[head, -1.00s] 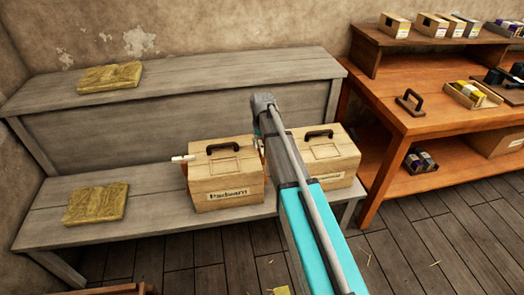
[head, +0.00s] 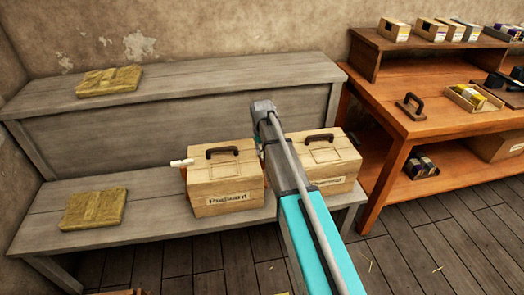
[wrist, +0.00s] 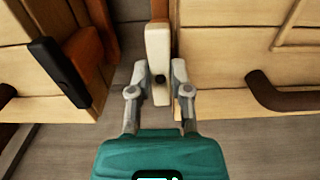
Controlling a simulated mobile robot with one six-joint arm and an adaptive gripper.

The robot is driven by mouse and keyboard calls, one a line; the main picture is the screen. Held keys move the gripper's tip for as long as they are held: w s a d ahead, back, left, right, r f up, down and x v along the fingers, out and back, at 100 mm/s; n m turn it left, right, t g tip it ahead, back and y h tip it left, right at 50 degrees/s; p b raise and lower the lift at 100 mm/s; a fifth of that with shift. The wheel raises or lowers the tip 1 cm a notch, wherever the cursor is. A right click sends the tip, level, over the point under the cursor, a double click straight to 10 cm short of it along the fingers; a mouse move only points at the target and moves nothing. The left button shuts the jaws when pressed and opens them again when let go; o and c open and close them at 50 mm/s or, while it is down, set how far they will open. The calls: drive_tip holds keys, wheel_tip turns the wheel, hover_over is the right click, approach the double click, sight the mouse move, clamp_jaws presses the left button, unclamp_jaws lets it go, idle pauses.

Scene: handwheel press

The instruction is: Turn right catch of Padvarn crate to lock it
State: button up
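The Padvarn crate (head: 225,197) is a pale wooden box with a dark handle, standing on the low grey bench. Its white left catch (head: 181,162) sticks out from its left side. In the wrist view, turned around, this crate (wrist: 215,65) is at right. A cream catch (wrist: 158,45) with a dark pivot dot lies along its side, in the gap between the two crates. My gripper (wrist: 160,80) has one finger on each side of this catch, apparently touching it. In the head view my arm hides the gripper and this catch.
A second, similar crate (head: 332,160) stands close on the right. Its black catch (wrist: 60,72) juts into the narrow gap near my gripper. A straw-coloured mat (head: 93,209) lies on the bench at left. An orange wooden table (head: 450,122) with boxes stands at right.

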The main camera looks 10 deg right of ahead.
clamp_jaws()
drive_tip(key=shift+n, duration=0.3)
drive_tip(key=n, duration=0.3)
drive_tip(key=shift+d, duration=0.1)
drive_tip(key=n, duration=0.5)
drive_tip(key=shift+w+d+n, duration=0.1)
drive_tip(key=shift+n, duration=0.3)
drive_tip(key=n, duration=0.4)
drive_tip(key=shift+n, duration=0.3)
drive_tip(key=shift+w+n, duration=0.15)
drive_tip(key=shift+n, duration=1.85)
